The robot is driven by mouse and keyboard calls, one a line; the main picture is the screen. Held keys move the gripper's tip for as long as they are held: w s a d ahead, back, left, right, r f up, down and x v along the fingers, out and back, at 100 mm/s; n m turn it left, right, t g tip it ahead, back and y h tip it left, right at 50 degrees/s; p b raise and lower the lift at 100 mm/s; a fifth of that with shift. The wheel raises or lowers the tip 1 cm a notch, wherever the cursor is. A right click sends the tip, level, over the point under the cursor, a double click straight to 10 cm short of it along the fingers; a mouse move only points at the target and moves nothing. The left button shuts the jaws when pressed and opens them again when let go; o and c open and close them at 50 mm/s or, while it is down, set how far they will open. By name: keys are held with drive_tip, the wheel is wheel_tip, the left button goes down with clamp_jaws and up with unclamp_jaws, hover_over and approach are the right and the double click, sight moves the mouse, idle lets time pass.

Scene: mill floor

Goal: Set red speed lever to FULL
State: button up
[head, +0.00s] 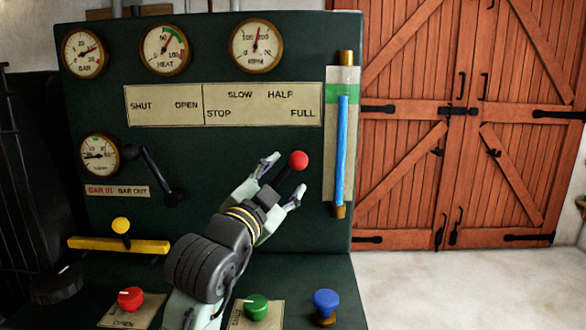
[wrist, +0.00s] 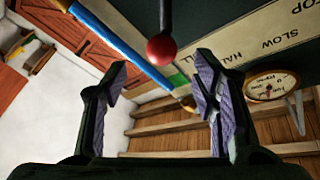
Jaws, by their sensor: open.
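The red speed lever is a dark rod with a red ball knob (head: 298,160) on the green panel (head: 230,150), below the label plate (head: 264,105) marked STOP, SLOW, HALF and FULL. The knob sits below the FULL end. My gripper (head: 281,180) is open, its fingers spread to either side of the lever in the head view. In the wrist view the red knob (wrist: 161,47) is beyond and above the gap of my gripper (wrist: 166,85), with nothing held. The lever's base is partly hidden by my gripper in the head view.
A blue-filled sight glass (head: 341,140) stands close to the right of the lever. A black crank (head: 160,175) and a yellow-knobbed lever (head: 121,226) are to the left. Red (head: 130,299), green (head: 256,307) and blue (head: 325,303) knobs line the console below.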

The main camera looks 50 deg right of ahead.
drive_tip(key=shift+v, duration=1.8)
